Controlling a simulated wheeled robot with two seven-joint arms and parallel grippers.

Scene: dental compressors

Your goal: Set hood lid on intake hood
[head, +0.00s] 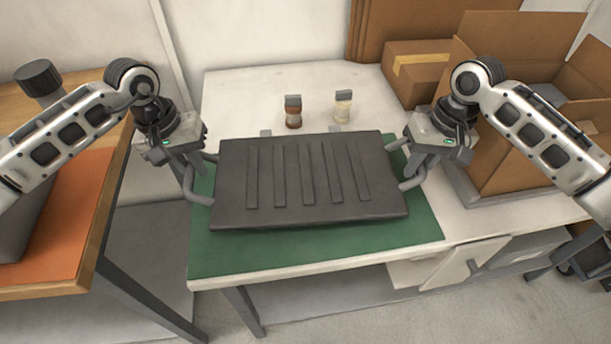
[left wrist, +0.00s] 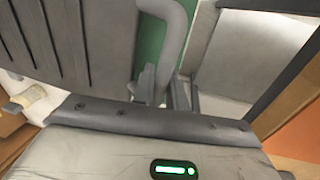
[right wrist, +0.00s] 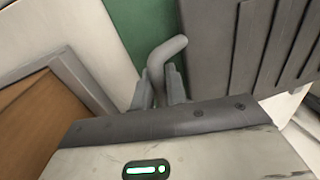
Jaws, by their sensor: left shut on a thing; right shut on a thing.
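The hood lid (head: 305,180) is a dark grey ribbed panel over the green mat, with a curved grey handle at each side. My left gripper (head: 192,163) is shut on the left handle (head: 193,188); the left wrist view shows its fingers around the handle bar (left wrist: 172,40). My right gripper (head: 420,163) is shut on the right handle (head: 413,180), which also shows in the right wrist view (right wrist: 163,58). I cannot make out the intake hood; it may be under the lid. I cannot tell whether the lid rests on something or hangs above the mat.
The green mat (head: 300,255) lies on a white table (head: 235,95). A brown jar (head: 293,113) and a pale jar (head: 343,107) stand behind the lid. Cardboard boxes (head: 520,140) crowd the right side. An orange-topped wooden bench (head: 75,215) is at the left.

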